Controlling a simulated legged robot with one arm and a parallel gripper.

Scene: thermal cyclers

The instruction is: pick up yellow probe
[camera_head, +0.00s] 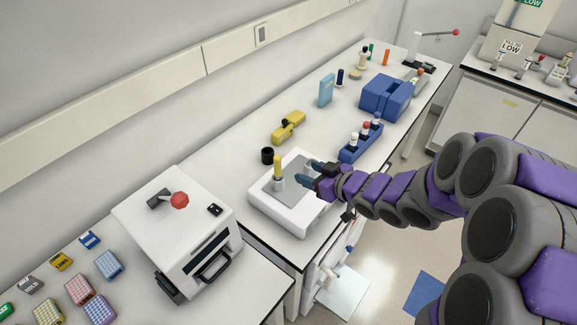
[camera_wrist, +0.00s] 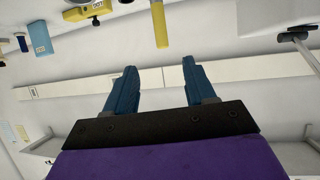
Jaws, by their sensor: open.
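The yellow probe (camera_head: 278,167) stands upright in a pale holder (camera_head: 278,184) on a white device with a grey top (camera_head: 288,222). In the wrist view the yellow probe (camera_wrist: 160,24) shows at the top edge, beyond the fingertips and between them from side to side; part of it is cut off. My gripper (camera_head: 307,171) is open and empty, just to the right of the probe in the head view, with its blue fingers pointing toward it. In the wrist view both fingers of my gripper (camera_wrist: 160,68) are spread with a gap between them and the probe.
A black cup (camera_head: 267,156) and a yellow block (camera_head: 288,128) sit behind the device. A blue rack with tubes (camera_head: 361,142) stands right of them. A white thermal cycler with a red knob (camera_head: 180,235) stands at the left. The bench's front edge runs beneath my arm.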

